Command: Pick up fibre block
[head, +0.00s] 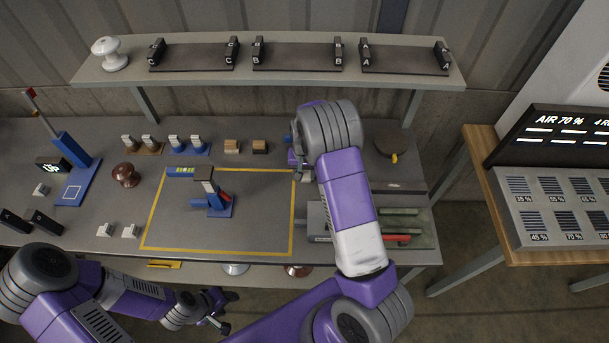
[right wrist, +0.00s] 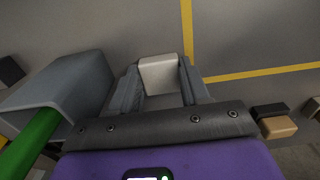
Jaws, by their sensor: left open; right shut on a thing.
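In the right wrist view, a pale, whitish block (right wrist: 158,75) sits between the two grey fingers of my right gripper (right wrist: 160,92), which is shut on it. In the head view, my right gripper (head: 299,165) is at the right edge of the yellow-outlined area, and the arm hides part of it; the block is hard to make out there. My left gripper (head: 217,312) is open and empty, low in front of the bench. Two tan blocks with dark parts (head: 232,146) (head: 260,146) stand behind the outlined area. I cannot tell which block is the fibre one.
A blue stand with a dark-topped stack (head: 212,197) is inside the yellow outline (head: 151,208). A grey housing with a green rod (right wrist: 65,90) is close left of my right gripper. Small white pieces (head: 130,231), a brown insulator (head: 125,175) and a shelf (head: 250,80) surround the area.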

